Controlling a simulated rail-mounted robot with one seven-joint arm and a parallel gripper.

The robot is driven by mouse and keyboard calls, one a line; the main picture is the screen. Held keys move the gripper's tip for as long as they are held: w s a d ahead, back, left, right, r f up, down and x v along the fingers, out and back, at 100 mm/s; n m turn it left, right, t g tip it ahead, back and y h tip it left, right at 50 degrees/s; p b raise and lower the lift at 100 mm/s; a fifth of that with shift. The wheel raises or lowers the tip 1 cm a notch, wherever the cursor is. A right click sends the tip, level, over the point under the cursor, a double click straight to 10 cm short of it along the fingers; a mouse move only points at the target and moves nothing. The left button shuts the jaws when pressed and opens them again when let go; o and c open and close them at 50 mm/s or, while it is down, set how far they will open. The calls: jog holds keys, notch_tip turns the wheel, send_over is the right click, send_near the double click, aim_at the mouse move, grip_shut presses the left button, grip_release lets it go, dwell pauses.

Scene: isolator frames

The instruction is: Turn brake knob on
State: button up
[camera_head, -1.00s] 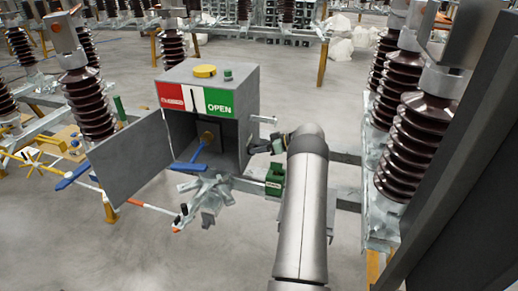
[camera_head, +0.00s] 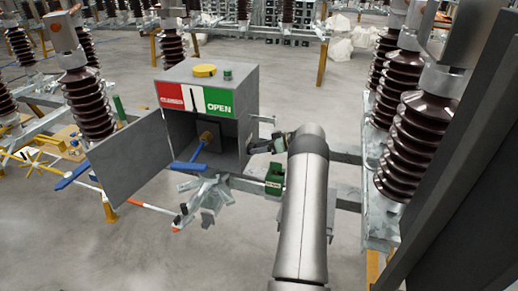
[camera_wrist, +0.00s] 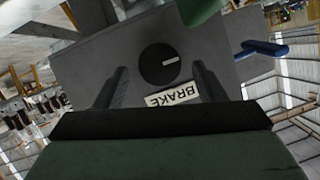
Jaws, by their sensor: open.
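The brake knob (camera_wrist: 160,65) is a round black dial with a white pointer line toward the right of the wrist view. It sits on a grey face beside a white label (camera_wrist: 173,97) reading BRAKE, upside down in this view. My gripper (camera_wrist: 161,70) is open and empty, with one finger on each side of the knob in the picture. The fingers appear apart from the knob; the exact distance is unclear. In the head view my arm reaches to the right side of the grey cabinet (camera_head: 245,83), and the knob is hidden there.
The cabinet's door (camera_head: 130,160) stands open to the left. A blue lever (camera_head: 188,167) shows inside it, and a red and green CLOSED/OPEN plate (camera_head: 195,98) is above. A green box (camera_head: 275,178) is close to my arm. Brown insulators (camera_head: 408,143) stand at right.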

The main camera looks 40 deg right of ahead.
jog(key=b+v, duration=0.4)
jog(key=v, duration=1.2)
jog(key=shift+s+d, duration=0.25)
jog(key=shift+s, duration=0.1)
jog(key=shift+r, duration=0.1)
